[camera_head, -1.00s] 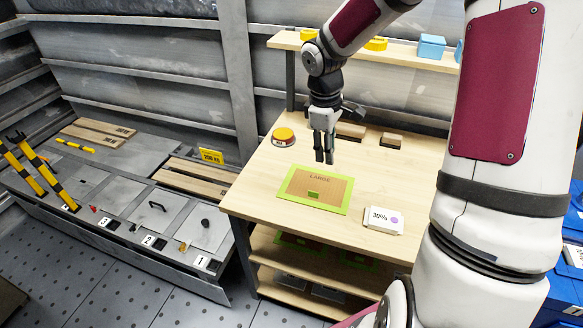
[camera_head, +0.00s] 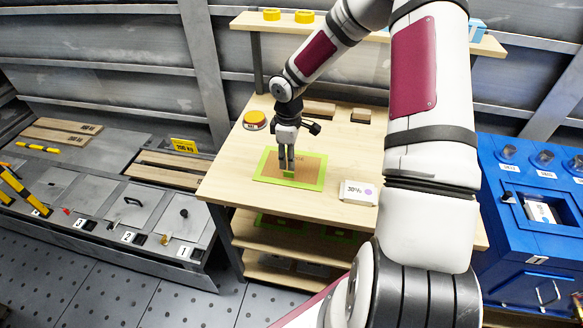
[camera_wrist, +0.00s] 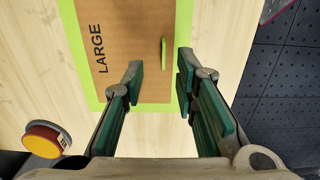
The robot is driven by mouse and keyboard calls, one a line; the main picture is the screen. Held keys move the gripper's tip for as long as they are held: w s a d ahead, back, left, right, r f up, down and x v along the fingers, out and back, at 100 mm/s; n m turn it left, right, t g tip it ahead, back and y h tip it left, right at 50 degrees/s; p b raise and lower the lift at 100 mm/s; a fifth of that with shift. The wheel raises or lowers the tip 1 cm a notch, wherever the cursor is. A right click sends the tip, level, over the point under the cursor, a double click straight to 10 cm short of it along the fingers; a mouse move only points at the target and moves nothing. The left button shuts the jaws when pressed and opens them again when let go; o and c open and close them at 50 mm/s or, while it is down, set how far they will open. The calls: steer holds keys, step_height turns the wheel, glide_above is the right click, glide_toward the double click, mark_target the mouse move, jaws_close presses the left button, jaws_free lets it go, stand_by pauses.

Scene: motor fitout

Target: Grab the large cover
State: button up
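The large cover is a flat brown panel with a bright green border (camera_head: 316,187) and the word LARGE, lying on the wooden workbench. A small green handle stands on it. In the wrist view the cover (camera_wrist: 128,40) fills the upper middle, with the green handle (camera_wrist: 163,52) just beyond the gap between my fingertips. My gripper (camera_head: 287,166) points down over the cover and partly hides its lettering in the head view. In the wrist view my gripper (camera_wrist: 159,80) is open and empty, apart from the handle.
An orange-topped button (camera_head: 255,119) sits left of the cover. A white card reading 30% (camera_head: 358,192) lies on its right. Small wood blocks lie behind, under a shelf with yellow pieces. A blue cabinet (camera_head: 500,215) stands right; numbered grey hatches lie left.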

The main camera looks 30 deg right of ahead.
mark_target(309, 173)
steer(key=f, duration=0.4)
steer(key=shift+s+a, duration=0.15)
steer(key=shift+s, duration=0.1)
steer(key=shift+w+f+p, duration=0.1)
steer(key=shift+f+p, duration=0.2)
steer(key=shift+f, duration=0.35)
jaws_close()
